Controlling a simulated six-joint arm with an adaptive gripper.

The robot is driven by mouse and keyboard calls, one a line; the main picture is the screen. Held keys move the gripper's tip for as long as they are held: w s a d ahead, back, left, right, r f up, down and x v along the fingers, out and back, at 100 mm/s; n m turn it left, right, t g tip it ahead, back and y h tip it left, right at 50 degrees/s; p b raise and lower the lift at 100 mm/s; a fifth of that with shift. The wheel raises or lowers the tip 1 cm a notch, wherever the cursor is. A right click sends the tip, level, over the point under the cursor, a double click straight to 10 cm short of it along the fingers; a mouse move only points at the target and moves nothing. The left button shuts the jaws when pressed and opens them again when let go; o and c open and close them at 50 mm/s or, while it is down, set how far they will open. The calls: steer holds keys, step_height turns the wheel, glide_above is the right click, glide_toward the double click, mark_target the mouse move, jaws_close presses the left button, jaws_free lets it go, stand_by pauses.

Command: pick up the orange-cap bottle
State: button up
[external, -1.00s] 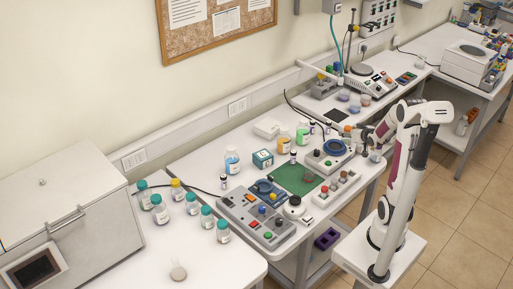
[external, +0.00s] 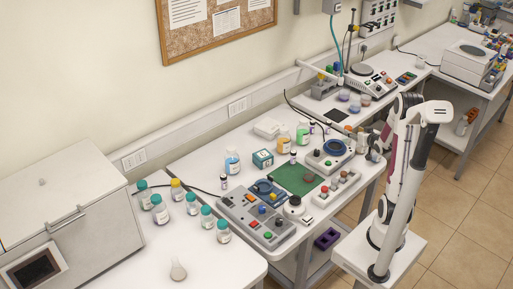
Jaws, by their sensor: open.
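A bottle with a yellow-orange cap (external: 177,190) stands upright on the left white table, among several similar bottles with teal caps (external: 193,204). Another bottle with yellow-orange contents (external: 284,141) stands at the back of the middle table; its small cap is hard to tell. My gripper (external: 374,150) is small in the view, at the right end of the middle table, far to the right of the yellow-orange-capped bottle. It is open, and I see nothing held in it. Its fingers are partly lost against the arm and table.
A grey button panel (external: 257,219), a green mat (external: 297,180), a blue bottle (external: 232,160) and a green bottle (external: 303,133) crowd the middle table. A large white box (external: 85,180) fills the far left.

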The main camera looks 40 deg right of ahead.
mark_target(350, 129)
steer(key=shift+x, duration=1.15)
steer(key=shift+f, duration=0.1)
steer(key=shift+x, duration=2.5)
jaws_close()
